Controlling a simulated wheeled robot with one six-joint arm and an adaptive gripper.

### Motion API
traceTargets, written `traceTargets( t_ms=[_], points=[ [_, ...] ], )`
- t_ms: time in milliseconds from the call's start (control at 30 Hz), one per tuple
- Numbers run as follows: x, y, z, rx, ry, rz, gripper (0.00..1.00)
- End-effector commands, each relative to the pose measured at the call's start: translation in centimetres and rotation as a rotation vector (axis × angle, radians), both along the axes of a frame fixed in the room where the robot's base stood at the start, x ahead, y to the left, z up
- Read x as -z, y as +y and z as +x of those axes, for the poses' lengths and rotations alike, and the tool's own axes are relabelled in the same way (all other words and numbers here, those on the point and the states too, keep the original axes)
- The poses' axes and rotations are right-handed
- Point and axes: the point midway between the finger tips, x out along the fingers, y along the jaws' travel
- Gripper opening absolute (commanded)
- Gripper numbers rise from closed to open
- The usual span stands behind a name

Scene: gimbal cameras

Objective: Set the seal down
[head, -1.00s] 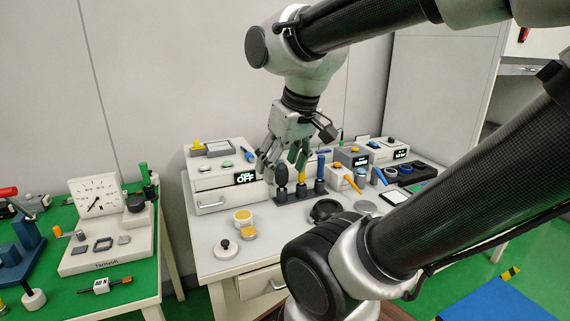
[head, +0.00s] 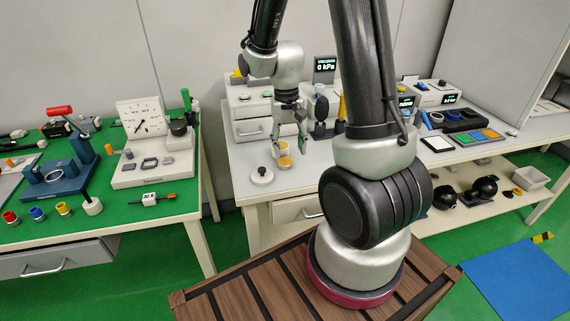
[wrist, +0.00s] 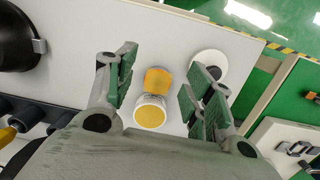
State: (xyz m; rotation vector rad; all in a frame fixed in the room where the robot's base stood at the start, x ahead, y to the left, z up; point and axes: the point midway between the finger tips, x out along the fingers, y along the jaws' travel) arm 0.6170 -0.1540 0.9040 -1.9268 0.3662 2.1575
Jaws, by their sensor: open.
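No piece is marked as the seal, and I cannot tell for sure which one it is. A small amber-yellow piece (head: 285,162) rests on the grey-white table beside a white round pot with a yellow top (head: 283,147). In the wrist view the amber piece (wrist: 158,80) touches or nearly touches the white-rimmed pot (wrist: 150,114). My gripper (head: 291,130) hangs just above and behind them, fingers pointing down. In the wrist view my gripper (wrist: 160,82) is open, its fingers apart on either side of the amber piece, with nothing held between them.
A white disc with a black knob (head: 262,175) stands at the front left of the pieces. A dark rounded tool (head: 321,112) stands in a rack behind. The table edge is close in front.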

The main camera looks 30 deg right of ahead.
Motion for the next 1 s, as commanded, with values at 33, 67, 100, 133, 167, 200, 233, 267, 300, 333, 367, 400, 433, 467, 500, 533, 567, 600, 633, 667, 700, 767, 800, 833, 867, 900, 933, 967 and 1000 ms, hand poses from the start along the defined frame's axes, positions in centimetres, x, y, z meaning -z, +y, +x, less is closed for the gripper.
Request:
traceTargets(
  t_ms=[33, 67, 100, 133, 167, 200, 233, 267, 300, 333, 367, 400, 433, 467, 500, 533, 567, 600, 633, 667, 700, 767, 800, 833, 867, 900, 933, 967, 1000],
  points=[
    [-0.2, 0.0, 2.0, 0.052, -0.061, -0.005, 0.53],
    [-0.4, 0.0, 2.7, 0.080, -0.087, -0.007, 0.53],
    [-0.3, 0.0, 3.1, 0.107, -0.104, -0.008, 0.53],
    [-0.2, -0.1, 3.2, 0.122, -0.110, -0.009, 0.53],
    [0.0, -0.1, 3.2, 0.132, -0.113, -0.009, 0.53],
    [0.3, -0.1, 3.2, 0.139, -0.112, -0.010, 0.53],
    [0.7, -0.1, 3.2, 0.142, -0.111, -0.010, 0.53],
    [1.0, -0.1, 3.1, 0.142, -0.109, -0.010, 0.53],
    [1.5, -0.1, 3.1, 0.141, -0.110, -0.010, 0.53],
    [1.9, -0.1, 3.1, 0.141, -0.110, -0.010, 0.53],
    [2.3, -0.1, 3.1, 0.141, -0.109, -0.010, 0.53],
    [2.7, -0.1, 3.1, 0.141, -0.110, -0.010, 0.53],
    [3.1, -0.2, 3.1, 0.140, -0.109, -0.010, 0.53],
    [3.6, -0.2, 3.1, 0.140, -0.109, -0.010, 0.53],
    [4.2, -0.3, 3.1, 0.140, -0.108, -0.009, 0.53],
    [4.7, -0.4, 3.1, 0.140, -0.108, -0.010, 0.53],
    [5.3, -0.5, 3.1, 0.140, -0.108, -0.010, 0.53],
    [5.9, -0.5, 3.1, 0.140, -0.108, -0.009, 0.53],
    [6.3, -0.4, 3.1, 0.140, -0.109, -0.010, 0.53],
    [6.6, -0.4, 3.1, 0.139, -0.109, -0.010, 0.53],
    [7.0, -0.4, 3.1, 0.139, -0.110, -0.009, 0.53],
    [7.3, -0.4, 3.1, 0.139, -0.112, -0.008, 0.53],
    [7.4, -0.4, 3.1, 0.139, -0.112, -0.008, 0.53],
    [7.4, -0.4, 3.1, 0.139, -0.112, -0.008, 0.53],
    [7.4, -0.4, 3.1, 0.139, -0.112, -0.009, 0.53],
    [7.4, -0.4, 3.1, 0.139, -0.112, -0.009, 0.53],
    [7.4, -0.4, 3.1, 0.139, -0.112, -0.009, 0.53],
    [7.4, -0.4, 3.1, 0.139, -0.112, -0.009, 0.53],
    [7.4, -0.4, 3.1, 0.139, -0.112, -0.009, 0.49]
  ],
)
